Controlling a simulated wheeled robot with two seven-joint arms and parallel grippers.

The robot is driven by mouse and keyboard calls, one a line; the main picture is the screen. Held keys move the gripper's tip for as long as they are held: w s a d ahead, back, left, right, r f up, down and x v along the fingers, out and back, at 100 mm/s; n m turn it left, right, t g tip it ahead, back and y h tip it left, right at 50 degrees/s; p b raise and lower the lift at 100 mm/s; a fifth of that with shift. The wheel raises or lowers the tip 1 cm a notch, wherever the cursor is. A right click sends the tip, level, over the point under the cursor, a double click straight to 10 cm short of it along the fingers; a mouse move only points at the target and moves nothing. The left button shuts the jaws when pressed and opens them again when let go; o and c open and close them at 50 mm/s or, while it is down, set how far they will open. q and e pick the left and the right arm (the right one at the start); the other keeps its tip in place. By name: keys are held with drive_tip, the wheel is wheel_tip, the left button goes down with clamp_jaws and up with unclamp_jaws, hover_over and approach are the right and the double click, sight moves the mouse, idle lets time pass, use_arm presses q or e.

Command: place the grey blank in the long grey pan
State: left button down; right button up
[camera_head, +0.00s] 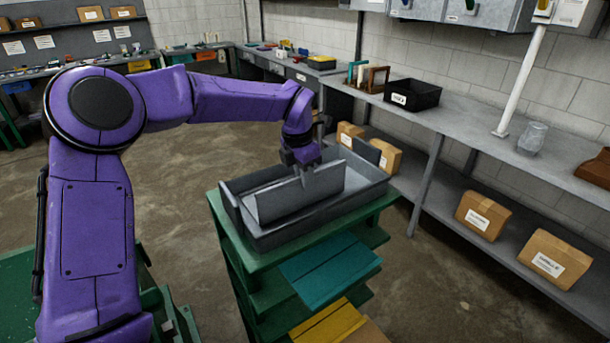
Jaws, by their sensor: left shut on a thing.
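The long grey pan (325,222) sits on top of a green stand. The grey blank (290,198) is a flat panel standing on edge, lengthwise within the outline of the pan. Its lower edge appears to be between the pan's walls; I cannot tell whether it touches the floor of the pan. My left gripper (322,178) is over the pan, pointing down, and is shut on the upper edge of the blank towards its right end. The fingers hide a small part of the blank. My right gripper is out of view.
The green stand (262,258) holds teal (330,268) and yellow (330,325) sheets on lower levels. Bare floor lies between.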

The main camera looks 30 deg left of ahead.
use_arm(q)
drive_tip(key=shift+w+f, duration=0.15)
drive_tip(key=shift+f, duration=0.15)
drive_tip(key=c, duration=1.1)
unclamp_jaws()
drive_tip(key=shift+r, duration=0.3)
drive_tip(key=r, duration=0.4)
drive_tip(key=s+r+b, duration=0.1)
drive_tip(key=r, duration=0.2)
drive_tip(key=s+r, duration=0.1)
drive_tip(key=r, duration=0.3)
drive_tip(key=shift+a+r, duration=0.3)
drive_tip(key=shift+r, duration=0.05)
